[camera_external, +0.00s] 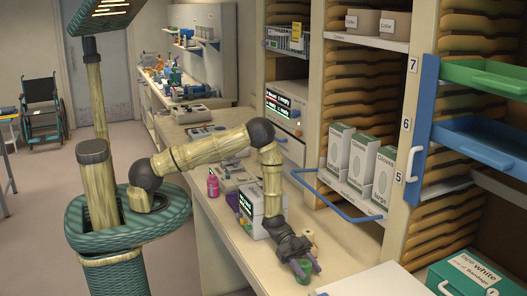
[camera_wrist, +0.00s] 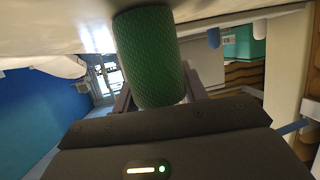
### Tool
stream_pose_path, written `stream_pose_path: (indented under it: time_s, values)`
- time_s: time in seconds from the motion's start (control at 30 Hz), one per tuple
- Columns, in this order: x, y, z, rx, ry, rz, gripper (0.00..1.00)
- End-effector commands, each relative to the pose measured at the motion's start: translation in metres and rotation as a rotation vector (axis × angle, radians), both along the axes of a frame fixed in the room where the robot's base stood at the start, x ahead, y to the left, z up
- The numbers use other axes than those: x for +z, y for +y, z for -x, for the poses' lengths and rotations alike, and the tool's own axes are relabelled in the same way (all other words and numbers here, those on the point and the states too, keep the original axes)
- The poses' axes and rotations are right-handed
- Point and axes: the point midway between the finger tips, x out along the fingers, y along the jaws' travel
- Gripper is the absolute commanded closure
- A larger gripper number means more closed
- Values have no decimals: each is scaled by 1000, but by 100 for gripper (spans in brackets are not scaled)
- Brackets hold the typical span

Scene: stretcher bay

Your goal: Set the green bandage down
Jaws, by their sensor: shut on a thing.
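The green bandage (camera_wrist: 150,60) is a roll with a textured surface. It fills the upper middle of the wrist view, between the fingers of my gripper (camera_wrist: 155,90), which is shut on it. In the external view the green bandage (camera_external: 302,274) shows between the fingertips of my gripper (camera_external: 304,267), low over the near end of the beige counter (camera_external: 235,255). I cannot tell whether the roll touches the counter. The fingers hide part of it.
A small beige roll (camera_external: 308,235) stands just behind my gripper. A monitor (camera_external: 250,212) and a pink bottle (camera_external: 212,186) are to the left. A white surface (camera_external: 375,282) and a green bandage box (camera_external: 465,275) are to the right. A blue rail (camera_external: 335,205) juts from the shelves.

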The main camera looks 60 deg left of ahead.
Motion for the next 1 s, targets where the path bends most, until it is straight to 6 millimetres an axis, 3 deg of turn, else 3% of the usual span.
stream_pose_path:
  time_s: [0.13,0.17,0.23,0.27,0.63,0.77,0.87,1.0]
  values:
    - [-4,0,0,0,1,0,80]
    - [-3,0,0,0,0,0,51]
    - [-2,0,0,0,1,0,38]
    - [-2,0,0,0,0,0,35]
    - [1,0,0,0,0,0,35]
    - [3,13,1,4,1,-1,35]
    - [8,29,3,4,1,-1,35]
    - [28,28,3,0,-3,2,35]
